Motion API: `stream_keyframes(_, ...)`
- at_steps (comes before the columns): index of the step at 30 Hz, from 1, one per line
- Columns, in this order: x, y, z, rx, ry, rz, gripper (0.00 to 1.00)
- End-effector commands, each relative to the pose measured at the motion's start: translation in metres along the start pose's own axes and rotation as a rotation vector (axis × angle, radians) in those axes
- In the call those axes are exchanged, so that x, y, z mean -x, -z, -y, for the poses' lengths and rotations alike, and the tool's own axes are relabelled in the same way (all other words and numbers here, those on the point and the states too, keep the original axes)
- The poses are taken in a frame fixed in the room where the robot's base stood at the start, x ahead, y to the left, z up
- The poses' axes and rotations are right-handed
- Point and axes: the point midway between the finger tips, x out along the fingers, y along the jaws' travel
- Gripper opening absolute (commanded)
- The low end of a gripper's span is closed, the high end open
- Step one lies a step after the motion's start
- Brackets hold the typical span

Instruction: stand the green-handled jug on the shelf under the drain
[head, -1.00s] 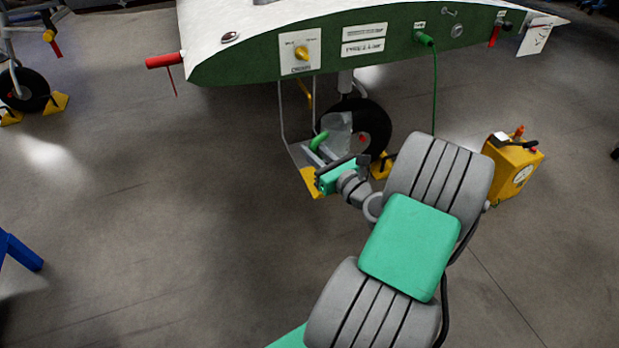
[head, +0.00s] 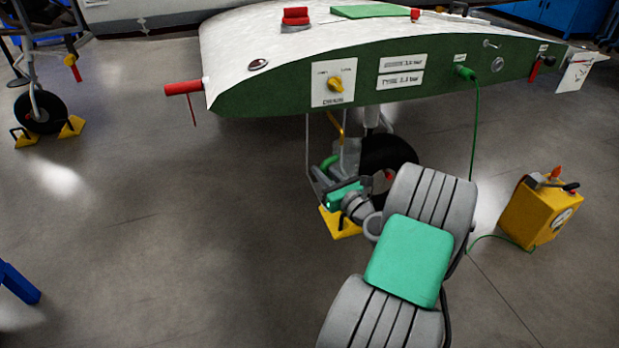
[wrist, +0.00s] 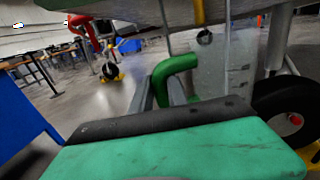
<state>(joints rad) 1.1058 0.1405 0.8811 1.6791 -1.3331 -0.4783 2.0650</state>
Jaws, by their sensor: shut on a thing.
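The jug (head: 351,156) is clear with a green handle (head: 330,163); both also show in the wrist view, the clear body (wrist: 214,75) upright and the handle (wrist: 172,72) on its left. My gripper (head: 336,178) is shut on the handle. The drain's yellow pipe (head: 338,126) hangs from the wing just above the jug; it also shows in the wrist view (wrist: 199,12). The shelf (head: 316,183) hangs on thin rods under the wing and is mostly hidden by my gripper and the jug. I cannot tell whether the jug touches it.
The green-edged wing (head: 290,95) overhangs the jug. A wheel (head: 388,152) and a yellow chock (head: 342,224) stand close behind and below. A yellow box (head: 541,212) with a green cable stands on the right.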

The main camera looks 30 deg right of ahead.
Motion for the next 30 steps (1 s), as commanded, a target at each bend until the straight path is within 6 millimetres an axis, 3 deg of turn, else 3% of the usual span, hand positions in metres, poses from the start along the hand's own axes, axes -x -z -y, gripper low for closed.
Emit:
stream_keyframes(8, 0.004, 0.037, 0.01, 0.002, 0.019, 0.002, 0.0)
stream_keyframes(20, 0.004, 0.037, 0.011, 0.0, 0.019, 0.001, 0.0)
stream_keyframes(21, 0.004, 0.037, 0.01, 0.0, 0.019, 0.0, 0.22)
stream_keyframes(28, 0.004, 0.037, 0.01, -0.001, 0.018, 0.0, 0.4)
stream_keyframes(30, 0.004, 0.037, 0.009, -0.001, 0.017, 0.0, 0.41)
